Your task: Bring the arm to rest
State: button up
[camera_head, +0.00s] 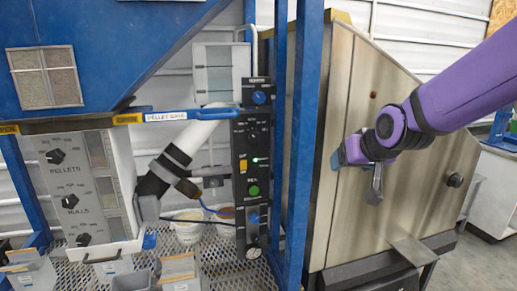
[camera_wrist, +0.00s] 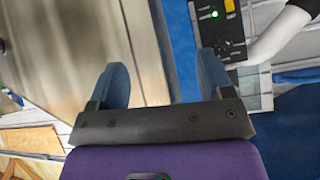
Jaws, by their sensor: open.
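My purple arm reaches in from the right in the head view. My gripper (camera_head: 338,158) is in front of the stainless steel hopper (camera_head: 345,215), with its blue fingertips toward the blue post (camera_head: 303,140). In the wrist view, the two blue fingers of my gripper (camera_wrist: 160,85) stand wide apart with nothing between them. Steel panel and the blue post show behind the gap. I cannot tell whether the fingers touch the hopper face.
A black control panel (camera_head: 254,165) with knobs and a lit green lamp stands left of the post. A grey dial panel (camera_head: 78,190) labelled PELLETS and HULLS is further left. Small bins (camera_head: 178,270) sit on a mesh shelf. Open floor (camera_head: 470,265) shows at right.

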jog(key=s+d+r+g+h, duration=0.1)
jog(key=s+d, duration=0.3)
jog(key=s, duration=0.8)
jog(key=s+d+r+g, duration=0.3)
jog(key=s+d, duration=0.1)
jog(key=s, duration=0.9)
jog(key=shift+s+d+r+m+h, duration=0.15)
jog(key=shift+s+d+m+h, duration=0.1)
jog(key=shift+d+m+h, duration=0.15)
jog(key=shift+c, duration=0.5)
